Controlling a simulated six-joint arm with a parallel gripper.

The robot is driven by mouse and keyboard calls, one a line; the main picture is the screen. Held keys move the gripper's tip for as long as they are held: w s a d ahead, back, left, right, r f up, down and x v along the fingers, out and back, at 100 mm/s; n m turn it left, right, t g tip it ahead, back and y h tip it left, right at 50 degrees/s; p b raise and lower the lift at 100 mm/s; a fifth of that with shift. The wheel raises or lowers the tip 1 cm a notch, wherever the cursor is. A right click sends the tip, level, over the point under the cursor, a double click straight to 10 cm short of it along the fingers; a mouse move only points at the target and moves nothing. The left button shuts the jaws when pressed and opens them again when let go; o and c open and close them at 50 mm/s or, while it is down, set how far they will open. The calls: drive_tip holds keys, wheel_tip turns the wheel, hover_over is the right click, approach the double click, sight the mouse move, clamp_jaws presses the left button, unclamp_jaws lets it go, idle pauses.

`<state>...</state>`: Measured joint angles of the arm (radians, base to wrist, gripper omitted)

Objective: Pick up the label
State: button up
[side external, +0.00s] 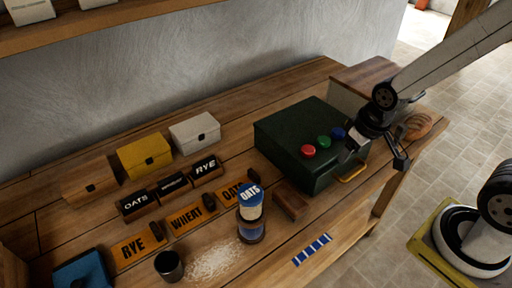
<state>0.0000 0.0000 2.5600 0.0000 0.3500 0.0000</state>
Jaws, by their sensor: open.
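Several labels are in view, and I cannot tell which one the task means. Orange plates reading RYE (138,248), WHEAT (187,219) and OATS (233,192) lie in a slanting row on the wooden bench, each with a small dark piece at its end. A jar (250,215) with a blue top marked OATS stands by the orange OATS plate and partly hides it. Dark blocks behind read OATS (136,203) and RYE (206,169); the one between is too small to read. My gripper (380,153) is open and empty, beside the green box, far right of the labels.
The dark green box (300,140) carries red, green and blue knobs and a yellow handle. Wooden, yellow (145,155) and white chests stand at the back. A brown block (290,200), a blue-and-white strip (312,249), a dark cup (169,265) and spilled grains lie in front.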

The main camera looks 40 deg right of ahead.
drive_tip(key=w+a+m, duration=0.1)
drive_tip(key=w, duration=0.1)
drive_tip(key=w+a+m, duration=0.1)
drive_tip(key=w+m, duration=0.1)
drive_tip(key=w, duration=0.1)
drive_tip(key=w+a+m, duration=0.1)
drive_tip(key=w, duration=0.2)
drive_tip(key=shift+w+r+g+y, duration=0.15)
drive_tip(key=shift+r+g+y, duration=0.15)
drive_tip(key=w+a+m+y, duration=0.1)
drive_tip(key=w+a+m, duration=0.35)
drive_tip(key=w, duration=0.35)
drive_tip(key=m+g+y, duration=0.2)
drive_tip(key=m+y, duration=0.1)
drive_tip(key=m, duration=0.6)
approach(204, 161)
drive_tip(key=f, duration=0.1)
drive_tip(key=shift+a+f+m, duration=0.25)
drive_tip(key=shift+a, duration=0.05)
drive_tip(key=shift+x, duration=3.9)
clamp_jaws()
